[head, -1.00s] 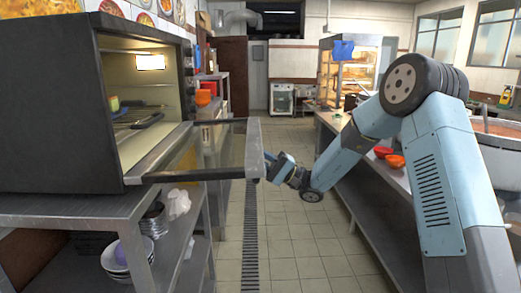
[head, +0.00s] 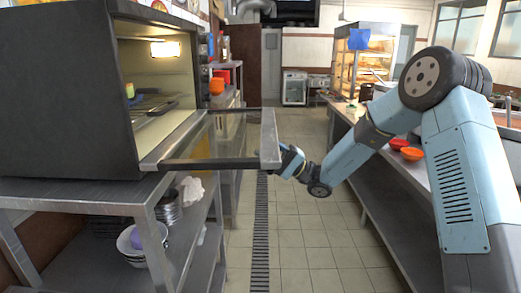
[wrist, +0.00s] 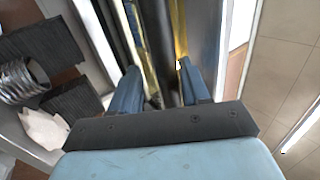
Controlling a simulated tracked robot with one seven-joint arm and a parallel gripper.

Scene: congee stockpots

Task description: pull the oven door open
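The black oven (head: 60,95) stands on a metal table at the left, its inside lit. Its glass door (head: 218,138) is lowered to about level and juts out to the right over the aisle. My gripper (head: 286,160) is at the door's outer edge, partly hidden behind it in the head view. In the wrist view, the two blue fingers of my gripper (wrist: 162,82) are spread apart, with a dark bar of the door (wrist: 154,35) running between them. I cannot tell whether either finger touches it. A dark rack (head: 155,103) sits inside the oven.
Stacked bowls (head: 133,242) and a white crumpled cloth (head: 192,190) lie on the shelf below the oven. A counter with orange bowls (head: 411,153) runs along the right. The tiled aisle (head: 300,235) between is clear. A glass display case (head: 362,65) stands farther back.

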